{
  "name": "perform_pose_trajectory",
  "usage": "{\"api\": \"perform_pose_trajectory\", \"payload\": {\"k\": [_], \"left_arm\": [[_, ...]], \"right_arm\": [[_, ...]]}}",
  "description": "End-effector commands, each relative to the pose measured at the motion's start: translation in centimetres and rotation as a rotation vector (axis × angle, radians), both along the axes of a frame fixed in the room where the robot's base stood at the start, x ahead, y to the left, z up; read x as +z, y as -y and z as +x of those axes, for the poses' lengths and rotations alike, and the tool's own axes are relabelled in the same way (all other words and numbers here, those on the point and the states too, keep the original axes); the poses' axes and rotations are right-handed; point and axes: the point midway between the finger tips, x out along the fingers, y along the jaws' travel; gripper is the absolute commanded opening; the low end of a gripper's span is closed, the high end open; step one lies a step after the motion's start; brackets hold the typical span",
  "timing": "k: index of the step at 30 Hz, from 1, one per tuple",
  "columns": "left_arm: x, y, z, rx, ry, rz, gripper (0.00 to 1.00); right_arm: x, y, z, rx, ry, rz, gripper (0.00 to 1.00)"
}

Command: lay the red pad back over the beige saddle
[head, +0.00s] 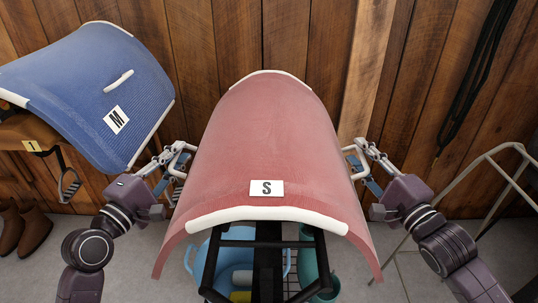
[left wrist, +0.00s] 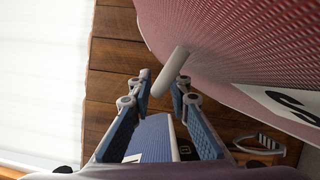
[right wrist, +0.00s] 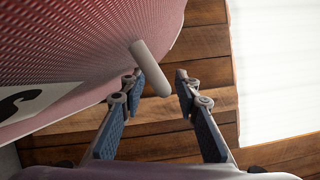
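The red pad (head: 268,135), with white edging and an "S" label, is draped in an arch over a black stand (head: 265,262) in the middle of the head view. No beige saddle shows. My left gripper (head: 183,160) is at the pad's left side and my right gripper (head: 350,160) at its right side. In the left wrist view, a pale handle (left wrist: 170,72) on the pad sits between open fingers, nearer one of them. In the right wrist view, another pale handle (right wrist: 150,68) sits between open fingers. Neither gripper looks closed on its handle.
A blue pad (head: 85,85) labelled "M" lies over a brown saddle (head: 28,130) at the left. Under the stand are a blue tub (head: 205,262) and a green container (head: 325,290). A metal frame (head: 450,185) stands at the right. A wooden wall is close behind.

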Motion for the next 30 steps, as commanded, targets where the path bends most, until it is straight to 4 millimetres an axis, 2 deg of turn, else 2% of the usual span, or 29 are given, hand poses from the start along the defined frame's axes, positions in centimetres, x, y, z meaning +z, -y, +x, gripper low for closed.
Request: {"api": "perform_pose_trajectory", "payload": {"k": [6, 11, 14, 30], "left_arm": [[0.0, 0.0, 0.0, 0.0, 0.0, 0.0, 0.17], [0.0, -0.02, -0.01, 0.0, 0.0, 0.0, 0.0], [0.0, -0.02, -0.01, 0.0, 0.0, 0.0, 0.0], [0.08, -0.05, -0.03, 0.0, 0.002, 0.0, 0.0]], "right_arm": [[0.01, 0.0, 0.0, 0.0, 0.0, 0.0, 0.3], [0.02, 0.01, -0.01, 0.0, 0.001, 0.0, 0.12], [0.02, 0.01, -0.01, 0.0, 0.001, 0.0, 0.01], [0.09, 0.0, -0.03, 0.001, 0.002, 0.0, 0.0]]}}
